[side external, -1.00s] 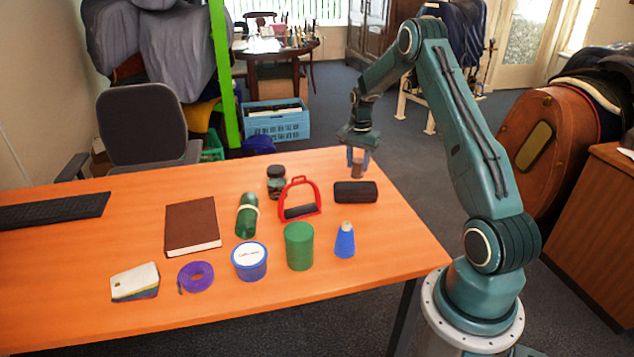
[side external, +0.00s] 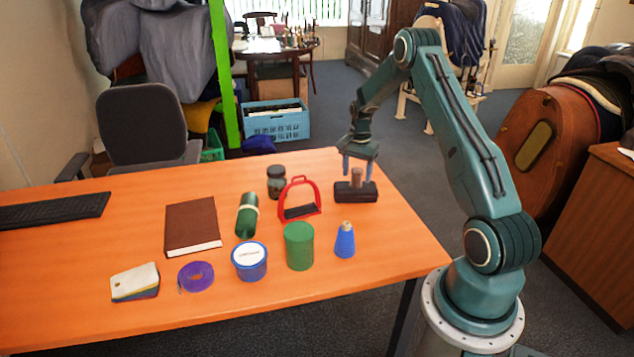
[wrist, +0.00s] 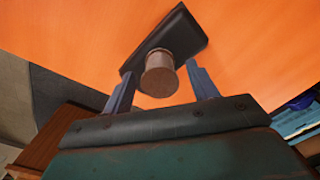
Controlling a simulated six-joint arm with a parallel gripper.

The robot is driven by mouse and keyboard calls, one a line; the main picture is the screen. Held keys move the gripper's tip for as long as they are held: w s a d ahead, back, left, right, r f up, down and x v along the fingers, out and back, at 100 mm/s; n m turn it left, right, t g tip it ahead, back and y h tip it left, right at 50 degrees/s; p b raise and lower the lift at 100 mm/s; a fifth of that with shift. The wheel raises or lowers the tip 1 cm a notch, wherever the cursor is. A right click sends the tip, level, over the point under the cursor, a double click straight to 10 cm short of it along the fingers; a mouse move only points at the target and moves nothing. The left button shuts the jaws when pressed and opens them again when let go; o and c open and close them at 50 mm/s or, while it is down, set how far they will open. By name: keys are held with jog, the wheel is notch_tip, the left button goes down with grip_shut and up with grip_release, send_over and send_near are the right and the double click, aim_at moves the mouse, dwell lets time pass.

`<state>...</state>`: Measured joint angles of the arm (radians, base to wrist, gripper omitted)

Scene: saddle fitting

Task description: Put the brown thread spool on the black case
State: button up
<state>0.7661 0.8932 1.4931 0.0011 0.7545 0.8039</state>
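The brown thread spool (side external: 356,176) stands upright on the black case (side external: 343,196), near its middle. In the wrist view the spool (wrist: 160,78) sits against the dark top of the case (wrist: 185,35). My gripper (side external: 357,172) is just above the case, with its two blue fingers on either side of the spool. In the wrist view my gripper (wrist: 161,70) is open, with a visible gap between each finger and the spool. The case lies flat on the orange table.
A red stirrup (side external: 300,199) stands left of the case, with a dark jar (side external: 276,182) behind it. A blue cone (side external: 344,241) and a green cylinder (side external: 299,246) stand in front. The table's right edge is close to the case.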

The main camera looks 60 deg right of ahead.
aim_at(356, 171)
jog(key=shift+r, duration=0.1)
notch_tip(356, 171, up, 12)
dwell(0.9)
dwell(0.4)
jog(key=s+a+r+n+t+h, duration=0.15)
jog(key=a+r+n, duration=0.25)
jog(key=a+r, duration=0.55)
jog(key=s+a+r+n+t+y, duration=0.15)
jog(key=a+r+n, duration=0.4)
jog(key=a, duration=0.75)
jog(key=s+a+r+n+t, duration=0.1)
jog(key=s+a+n+t, duration=0.1)
jog(key=s+a+n, duration=0.6)
jog(key=s+a, duration=0.7)
jog(key=s, duration=0.3)
jog(key=shift+r+t, duration=0.15)
jog(key=shift+t, duration=0.15)
